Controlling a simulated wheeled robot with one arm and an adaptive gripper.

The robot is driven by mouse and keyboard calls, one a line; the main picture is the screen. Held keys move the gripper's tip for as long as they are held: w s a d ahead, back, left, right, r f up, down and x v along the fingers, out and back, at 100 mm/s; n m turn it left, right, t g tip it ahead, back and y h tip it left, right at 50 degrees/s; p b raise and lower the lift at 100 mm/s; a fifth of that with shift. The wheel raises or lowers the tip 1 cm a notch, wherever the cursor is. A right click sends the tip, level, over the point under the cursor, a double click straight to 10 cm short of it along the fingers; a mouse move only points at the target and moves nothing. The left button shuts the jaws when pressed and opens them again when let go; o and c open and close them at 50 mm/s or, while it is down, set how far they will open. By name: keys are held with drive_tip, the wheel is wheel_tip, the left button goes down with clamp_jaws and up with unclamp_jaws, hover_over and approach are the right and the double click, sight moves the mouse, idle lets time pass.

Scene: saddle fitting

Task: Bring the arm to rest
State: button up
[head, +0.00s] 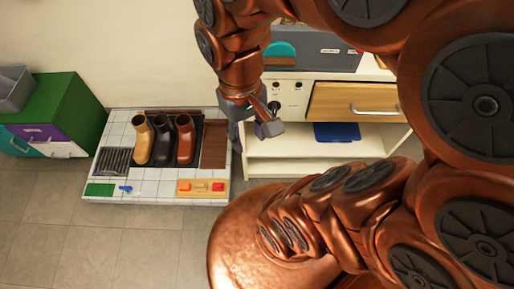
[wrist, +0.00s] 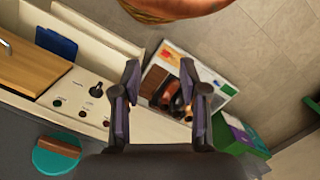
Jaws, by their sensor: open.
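My gripper (head: 254,125) is open and empty in the head view. It hangs in the air in front of the white cabinet, to the right of a tiled platform. In the wrist view, my gripper (wrist: 164,90) shows its two fingers spread apart with nothing between them but the distant platform. My copper-coloured arm fills the right of the head view and hides part of the cabinet and the floor.
The tiled platform (head: 110,135) bears three boots: tan (head: 143,140), dark brown (head: 164,142) and reddish brown (head: 185,142). A white cabinet (head: 290,168) has a wooden drawer (head: 355,103) and a blue item (head: 337,132). A green cabinet (head: 65,105) stands left. Floor in front is clear.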

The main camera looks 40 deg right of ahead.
drive_tip(key=s, duration=0.1)
drive_tip(key=s+f, duration=0.1)
drive_tip(key=s, duration=0.1)
drive_tip(key=shift+s+a+f+n, duration=0.15)
drive_tip(key=shift+f+n, duration=0.15)
drive_tip(key=shift+f, duration=0.1)
drive_tip(key=shift+r, duration=0.1)
wheel_tip(320, 180, up, 5)
drive_tip(key=p, duration=0.5)
drive_tip(key=shift+c, duration=0.4)
